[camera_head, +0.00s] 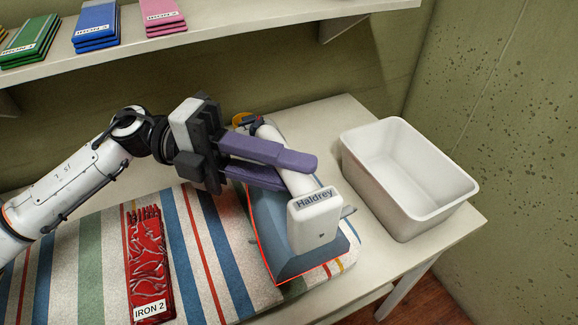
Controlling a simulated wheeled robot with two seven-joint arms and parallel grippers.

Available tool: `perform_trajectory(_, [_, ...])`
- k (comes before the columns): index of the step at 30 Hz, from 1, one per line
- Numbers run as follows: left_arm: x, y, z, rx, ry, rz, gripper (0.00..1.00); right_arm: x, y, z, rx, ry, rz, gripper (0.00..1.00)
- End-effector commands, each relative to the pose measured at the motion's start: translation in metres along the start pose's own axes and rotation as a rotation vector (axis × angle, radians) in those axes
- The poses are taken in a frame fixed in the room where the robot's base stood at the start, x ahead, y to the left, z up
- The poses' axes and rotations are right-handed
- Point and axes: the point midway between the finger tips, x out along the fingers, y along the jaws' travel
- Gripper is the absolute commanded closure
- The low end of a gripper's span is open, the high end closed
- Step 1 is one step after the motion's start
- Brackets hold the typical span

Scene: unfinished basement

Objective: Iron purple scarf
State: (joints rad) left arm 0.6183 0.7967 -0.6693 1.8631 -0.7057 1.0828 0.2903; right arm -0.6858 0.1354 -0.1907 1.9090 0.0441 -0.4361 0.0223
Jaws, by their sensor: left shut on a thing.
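My left gripper (298,172) has purple fingers and is shut on the white handle of a blue-grey iron (268,235). The iron bears the name "Haldrey" on its white end, and a red edge runs along its left side. It is at the right end of the striped ironing mat (88,250); I cannot tell whether it touches the mat. A red patterned folded scarf (147,255) labelled "IRON 2" lies on the mat, left of the iron. No purple scarf shows. My right gripper is not in view.
A white open bin (405,185), seemingly empty, stands on the right of the pale table (318,118). A shelf (225,32) above holds green (30,42), blue (96,25) and pink (162,14) folded cloths. The table's right edge lies just past the bin.

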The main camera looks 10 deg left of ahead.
Motion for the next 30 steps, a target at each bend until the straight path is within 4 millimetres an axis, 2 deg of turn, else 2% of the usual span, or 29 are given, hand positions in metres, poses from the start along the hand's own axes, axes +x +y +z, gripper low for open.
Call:
perform_trajectory(9, [0.0,-0.003,0.001,0.007,-0.002,-0.001,1.0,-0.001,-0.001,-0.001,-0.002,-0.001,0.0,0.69])
perform_trajectory(30, [0.0,-0.064,0.0,0.007,0.0,-0.006,1.0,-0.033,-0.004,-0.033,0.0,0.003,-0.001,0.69])
